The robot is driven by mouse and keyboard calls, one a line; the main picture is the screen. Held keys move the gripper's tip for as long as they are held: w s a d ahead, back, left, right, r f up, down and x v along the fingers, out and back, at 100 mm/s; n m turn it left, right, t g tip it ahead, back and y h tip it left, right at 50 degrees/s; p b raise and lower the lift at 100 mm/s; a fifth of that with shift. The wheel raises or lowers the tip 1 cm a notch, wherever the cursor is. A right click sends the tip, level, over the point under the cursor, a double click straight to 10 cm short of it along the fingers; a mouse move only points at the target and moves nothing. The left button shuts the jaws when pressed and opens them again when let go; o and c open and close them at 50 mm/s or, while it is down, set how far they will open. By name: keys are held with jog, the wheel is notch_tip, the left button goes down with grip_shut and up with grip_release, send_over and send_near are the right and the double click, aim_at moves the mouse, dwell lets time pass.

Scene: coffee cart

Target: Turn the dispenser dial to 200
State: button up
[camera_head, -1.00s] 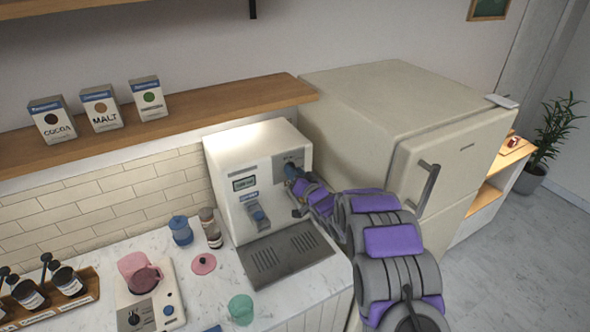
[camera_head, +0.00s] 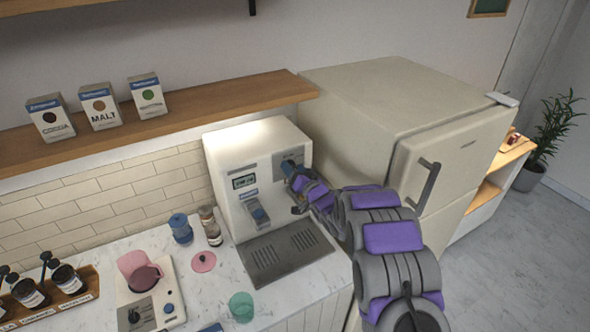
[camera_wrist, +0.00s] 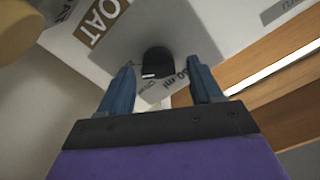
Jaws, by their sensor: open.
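In the wrist view, the black dial (camera_wrist: 157,62) with a white mark sits on a grey plate, between my two blue fingers. A label near it ends in "50 ml", partly hidden. My gripper (camera_wrist: 160,78) is open at the dial, with a finger on each side and visible gaps. In the head view my gripper (camera_head: 294,176) covers much of the dial area.
A beige fridge (camera_head: 370,95) stands right of the dispenser, close to my arm. A drip tray (camera_head: 285,252) lies below its front. A wooden shelf (camera_head: 200,115) runs behind.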

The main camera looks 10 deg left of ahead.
jog(key=shift+f, duration=0.1)
jog(key=shift+s+d, duration=0.2)
jog(key=b+v, duration=0.1)
jog(key=v, duration=1.5)
jog(key=shift+s+d, duration=0.2)
jog(key=shift+s, duration=0.05)
